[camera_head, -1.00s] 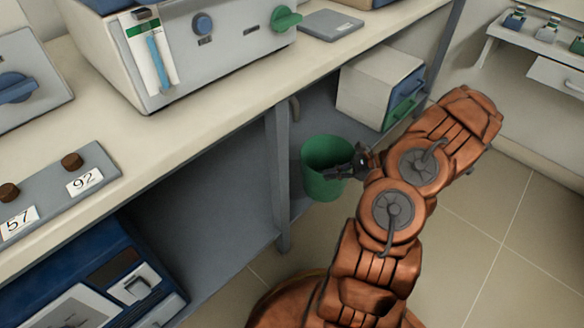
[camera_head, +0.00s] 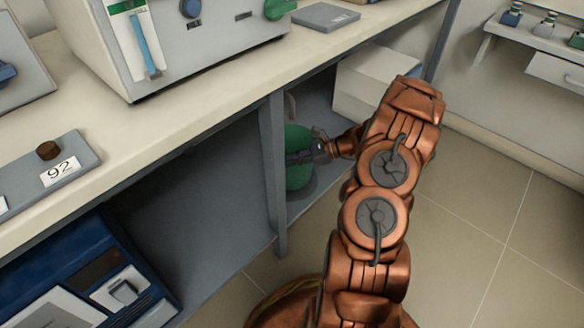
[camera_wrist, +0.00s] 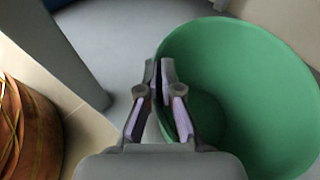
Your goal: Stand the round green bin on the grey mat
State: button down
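The round green bin (camera_head: 297,172) is under the bench, just right of a grey bench leg, which hides part of its left side. My gripper (camera_head: 302,156) reaches in from the right and covers part of it. In the wrist view the bin (camera_wrist: 250,80) shows its open mouth, and my gripper (camera_wrist: 160,72) straddles its near-left rim, one finger inside and one outside, tips close together on the wall. The bin's base contact is unclear. A flat grey mat-like slab (camera_head: 325,16) lies on the bench top at the back; nothing stands on it.
The bench leg (camera_head: 273,175) stands close left of the bin. A pale box (camera_head: 375,80) is under the bench to the right. A furnace (camera_head: 180,45) stands on the bench top, left of the slab. Floor at right is open.

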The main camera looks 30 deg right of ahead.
notch_tip(320, 180, down, 2)
jog(key=shift+f+b, duration=0.15)
jog(key=shift+b, duration=0.2)
jog(key=c, duration=1.8)
grip_release()
jog(key=shift+f, duration=0.1)
jog(key=shift+c, duration=0.2)
jog(key=o, duration=0.5)
